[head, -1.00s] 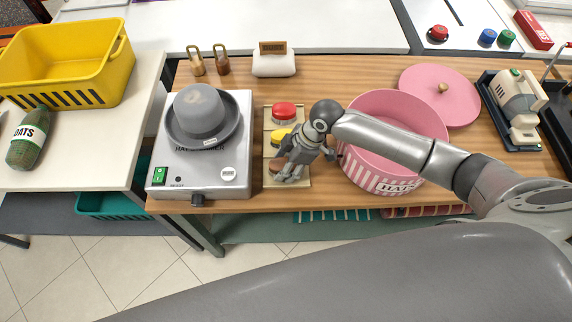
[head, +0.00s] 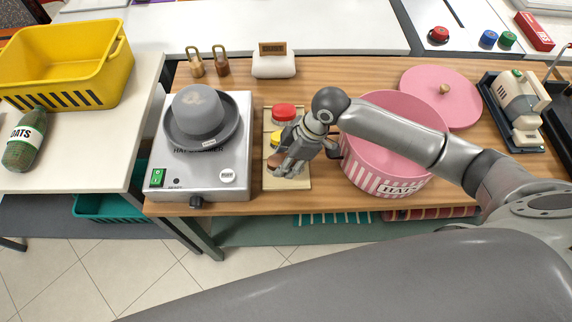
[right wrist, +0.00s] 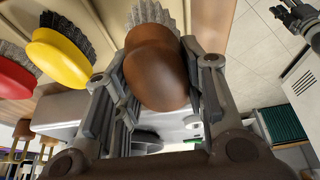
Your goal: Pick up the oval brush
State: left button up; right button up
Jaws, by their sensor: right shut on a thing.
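The oval brush is brown, with grey bristles. It shows large between my right fingers in the right wrist view (right wrist: 157,75), and a small part of it shows in the head view (head: 274,159). My right gripper (head: 283,167) is shut on it over the front of the beige tray (head: 296,183). The brush seems slightly raised, but the gap under it is hard to see. A yellow brush (right wrist: 62,60) and a red brush (right wrist: 15,78) stand beside it in a row. My left gripper (right wrist: 294,14) shows only at the corner of the right wrist view.
A pink striped hat box (head: 385,183) stands close on the right under my right forearm.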

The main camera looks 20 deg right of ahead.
jog(key=s+a+r+b, duration=0.1)
jog(key=s+a+r, duration=0.3)
jog(key=s+r, duration=0.4)
jog(key=s, duration=0.4)
jog(key=shift+s+r+b, duration=0.2)
jog(key=shift+r+b, duration=0.15)
